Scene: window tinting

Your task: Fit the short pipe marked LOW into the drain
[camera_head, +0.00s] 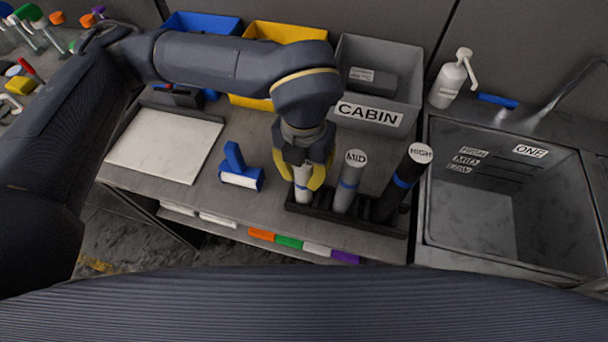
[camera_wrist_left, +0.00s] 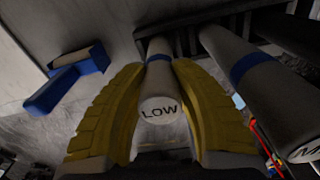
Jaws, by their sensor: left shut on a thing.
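The short white pipe with a blue band (camera_head: 302,192) stands upright at the left end of a dark rack (camera_head: 325,216). Its end marked LOW (camera_wrist_left: 160,111) faces the left wrist camera. My left gripper (camera_head: 310,180) is shut on this pipe from above, with its yellow fingers on either side of it. In the head view the gripper hides the pipe's top. The grey MID pipe (camera_head: 347,184) and the taller black HIGH pipe (camera_head: 398,186) stand in the rack to the right. The sink (camera_head: 470,212) is at the right; no drain hole can be made out in it. My right gripper does not show.
Labels HIGH, MID, LOW (camera_head: 466,160) and ONE (camera_head: 530,151) mark the sink's back wall. A soap bottle (camera_head: 452,80) and tap (camera_head: 568,90) stand behind it. A grey CABIN bin (camera_head: 372,110) is behind the rack. A blue tool (camera_head: 240,170) lies left of the gripper.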

